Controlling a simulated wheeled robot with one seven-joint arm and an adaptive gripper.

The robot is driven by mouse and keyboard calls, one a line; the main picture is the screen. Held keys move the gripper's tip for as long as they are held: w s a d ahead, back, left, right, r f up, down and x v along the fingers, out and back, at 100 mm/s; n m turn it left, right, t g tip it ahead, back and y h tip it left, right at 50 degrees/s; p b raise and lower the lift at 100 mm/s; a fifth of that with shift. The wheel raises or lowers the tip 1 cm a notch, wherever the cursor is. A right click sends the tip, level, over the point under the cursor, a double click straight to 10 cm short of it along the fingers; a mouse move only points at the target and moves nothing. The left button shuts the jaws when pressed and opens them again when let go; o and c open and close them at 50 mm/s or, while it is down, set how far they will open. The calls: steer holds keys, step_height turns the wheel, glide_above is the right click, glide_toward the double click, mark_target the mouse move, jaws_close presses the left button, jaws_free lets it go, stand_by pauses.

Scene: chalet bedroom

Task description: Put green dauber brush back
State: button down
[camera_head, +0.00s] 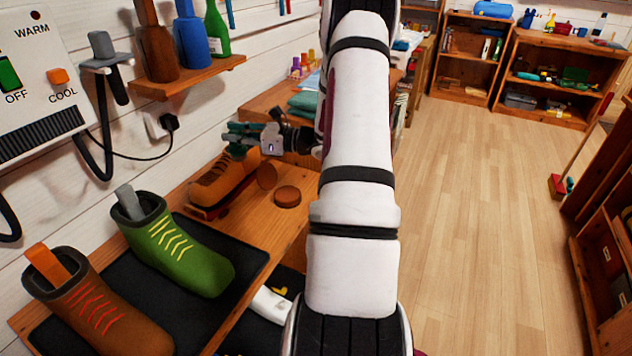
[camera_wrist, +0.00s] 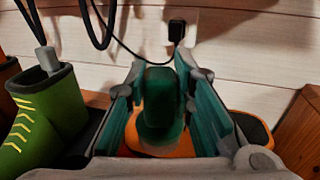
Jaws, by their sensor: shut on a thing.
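My gripper (camera_head: 240,137) is over the tan shoe (camera_head: 220,180) at the far end of the wooden bench. In the wrist view its teal fingers (camera_wrist: 165,100) are closed around a dark green, rounded piece, which I take to be the green dauber brush (camera_wrist: 160,98). The tan shoe shows as orange below it. How far the brush is above the shoe, or whether they touch, I cannot tell.
A green boot (camera_head: 180,255) and a brown boot (camera_head: 95,305) stand on a black mat (camera_head: 215,320). A wall shelf (camera_head: 190,78) holds brown, blue and green bottles. A black cable hangs on the wall.

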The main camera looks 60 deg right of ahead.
steer(key=shift+s+d, duration=0.1)
steer(key=shift+s, duration=0.25)
steer(key=shift+w, duration=0.1)
steer(key=s+a+f+n+g+y, duration=0.1)
steer(key=s+a+n+g+y, duration=0.1)
steer(key=a, duration=1.6)
steer(key=s+a+f+n+g+y, duration=0.2)
steer(key=a+n+g+y, duration=0.2)
steer(key=a, duration=1.4)
steer(key=n+y, duration=0.1)
steer(key=y, duration=0.2)
steer(key=shift+f+n+g, duration=0.25)
steer(key=shift+n+g, duration=0.05)
